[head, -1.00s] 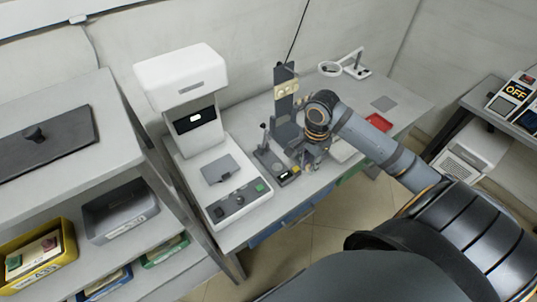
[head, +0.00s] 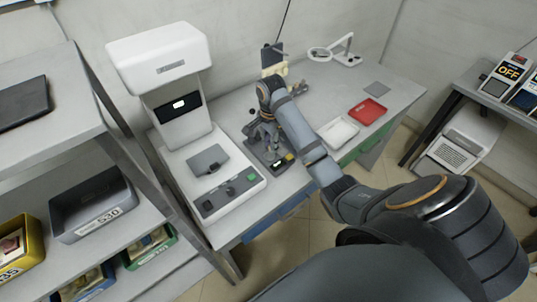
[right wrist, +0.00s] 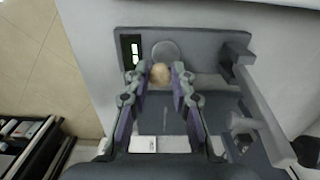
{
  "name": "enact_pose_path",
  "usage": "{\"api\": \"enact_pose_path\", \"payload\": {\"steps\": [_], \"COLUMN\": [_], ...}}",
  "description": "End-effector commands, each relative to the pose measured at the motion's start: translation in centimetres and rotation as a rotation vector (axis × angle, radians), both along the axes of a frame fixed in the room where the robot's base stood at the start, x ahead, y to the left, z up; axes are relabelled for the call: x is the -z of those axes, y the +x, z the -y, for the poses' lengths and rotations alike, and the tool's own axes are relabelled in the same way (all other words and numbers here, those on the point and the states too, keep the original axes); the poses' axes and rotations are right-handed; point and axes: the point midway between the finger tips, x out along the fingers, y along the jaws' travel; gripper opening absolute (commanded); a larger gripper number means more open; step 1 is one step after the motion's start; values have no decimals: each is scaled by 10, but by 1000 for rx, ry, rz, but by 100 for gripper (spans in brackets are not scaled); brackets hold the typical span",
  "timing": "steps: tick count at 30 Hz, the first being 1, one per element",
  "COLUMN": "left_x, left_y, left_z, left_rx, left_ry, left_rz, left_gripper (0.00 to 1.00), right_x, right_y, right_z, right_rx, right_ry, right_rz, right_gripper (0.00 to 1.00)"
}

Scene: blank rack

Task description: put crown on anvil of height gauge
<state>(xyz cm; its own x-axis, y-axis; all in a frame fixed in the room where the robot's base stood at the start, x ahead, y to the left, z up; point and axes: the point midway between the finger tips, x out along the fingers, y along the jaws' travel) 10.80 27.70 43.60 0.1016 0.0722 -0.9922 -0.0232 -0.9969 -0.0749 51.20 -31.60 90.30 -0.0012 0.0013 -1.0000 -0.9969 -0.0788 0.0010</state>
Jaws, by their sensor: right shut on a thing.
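The height gauge (head: 284,167) is a dark grey base plate with a small display on the bench, mostly behind my right gripper in the head view. In the right wrist view its base (right wrist: 205,40) carries a round grey anvil (right wrist: 166,50), with an upright post to the right. My right gripper (right wrist: 160,76) is shut on the crown (right wrist: 160,73), a small tan rounded piece between the fingertips. The crown appears just short of the anvil in that view; its height above it I cannot tell. In the head view my right gripper (head: 265,135) hides the crown. My left gripper is not in view.
A white machine (head: 185,120) stands close left of the gauge. A dark upright rack (head: 272,52) with beige pieces stands behind my right arm. A white tray (head: 338,132), a red tray (head: 368,111) and a magnifier lamp (head: 335,52) lie to the right.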

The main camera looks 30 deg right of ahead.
Motion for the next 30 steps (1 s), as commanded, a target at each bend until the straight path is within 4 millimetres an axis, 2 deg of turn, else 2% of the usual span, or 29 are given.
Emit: {"api": "enact_pose_path", "payload": {"steps": [5,9,14,24,25,26,27,30], "left_x": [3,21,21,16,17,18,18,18], "left_y": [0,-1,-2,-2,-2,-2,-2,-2], "left_z": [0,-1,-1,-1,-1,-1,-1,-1], "left_rx": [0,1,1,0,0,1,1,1], "left_ry": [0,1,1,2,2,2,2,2], "left_rz": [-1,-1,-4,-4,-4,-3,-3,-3], "left_gripper": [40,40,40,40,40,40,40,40], "right_x": [2,19,41,42,43,43,43,43], "right_y": [3,11,9,9,9,10,10,9], "right_z": [0,-2,-2,-1,-2,-1,-1,-1], "right_rx": [0,0,1,1,1,1,1,1], "right_ry": [-1,1,0,-1,-1,-1,-1,-1], "right_rz": [0,-1,-1,0,1,1,1,1], "right_gripper": [11,11,11,11,26,30,33,33]}}
